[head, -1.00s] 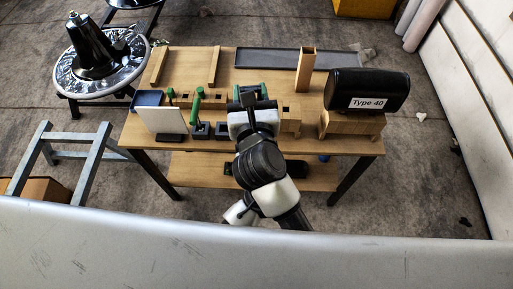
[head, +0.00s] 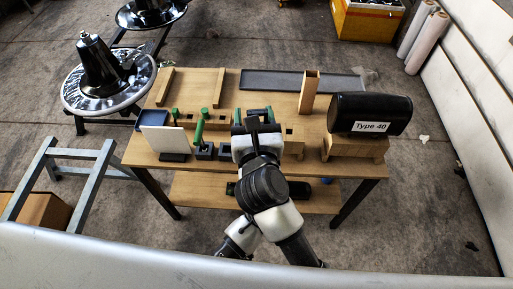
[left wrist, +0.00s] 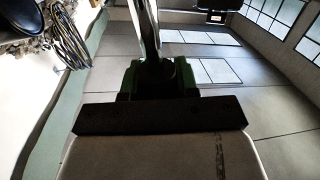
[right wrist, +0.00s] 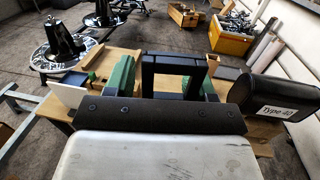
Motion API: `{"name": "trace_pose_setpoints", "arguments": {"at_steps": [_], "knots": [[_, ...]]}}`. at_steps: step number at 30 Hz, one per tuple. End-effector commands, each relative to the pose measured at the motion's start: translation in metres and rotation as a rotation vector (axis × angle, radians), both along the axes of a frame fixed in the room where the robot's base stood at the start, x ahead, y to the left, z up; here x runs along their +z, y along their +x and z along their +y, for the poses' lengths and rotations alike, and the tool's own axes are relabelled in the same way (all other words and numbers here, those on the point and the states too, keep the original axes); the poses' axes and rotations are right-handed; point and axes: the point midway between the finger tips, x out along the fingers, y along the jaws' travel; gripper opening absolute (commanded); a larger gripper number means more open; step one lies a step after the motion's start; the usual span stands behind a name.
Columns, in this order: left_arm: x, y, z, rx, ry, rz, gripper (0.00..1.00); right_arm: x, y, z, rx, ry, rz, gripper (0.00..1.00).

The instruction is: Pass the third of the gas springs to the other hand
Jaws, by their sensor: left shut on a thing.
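A gas spring (left wrist: 146,28) with a bright chrome tube shows in the left wrist view. My left gripper (left wrist: 160,78) is shut on its dark lower part, between green-sided fingers. Its far end runs out of the top of the frame. The left gripper is not in the head view. My right gripper (head: 253,114) is in front of the workbench in the head view.
The wooden workbench (head: 285,103) carries a black "Type 40" cushion (head: 372,113), an upright wooden tube (head: 310,92), a dark tray (head: 290,80) and a white card (head: 163,139). Chair bases (head: 98,68) stand at left beside a metal trestle (head: 70,153). A silver surface (head: 250,262) crosses the foreground.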

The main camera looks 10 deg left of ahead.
Motion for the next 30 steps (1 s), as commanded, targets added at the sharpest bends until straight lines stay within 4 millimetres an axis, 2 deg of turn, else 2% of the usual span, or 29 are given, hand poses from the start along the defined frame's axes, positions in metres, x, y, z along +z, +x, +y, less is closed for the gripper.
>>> {"name": "trace_pose_setpoints", "arguments": {"at_steps": [1, 3, 4, 14, 17, 30], "knots": [[0.001, 0.0, -0.002, -0.004, 0.004, -0.002, 0.0, 0.0, 0.0, 0.001, 0.003, 0.0, -0.001, 0.59], [0.001, 0.0, -0.001, -0.003, 0.004, -0.002, 0.0, 0.0, 0.0, 0.001, 0.002, 0.0, 0.0, 0.7], [0.001, 0.0, -0.001, -0.003, 0.004, -0.002, 0.0, 0.0, 0.0, 0.001, 0.002, -0.001, 0.0, 0.72], [0.001, 0.0, 0.0, 0.0, 0.003, -0.001, 0.0, -0.001, -0.004, -0.001, -0.001, -0.003, 0.001, 0.72], [0.001, 0.0, 0.0, 0.0, 0.003, -0.001, 0.0, -0.002, -0.016, -0.003, 0.0, -0.004, 0.003, 0.72], [0.001, 0.0, 0.0, 0.001, 0.003, -0.001, 0.0, -0.002, -0.1, -0.02, 0.001, -0.003, 0.004, 0.72]]}}
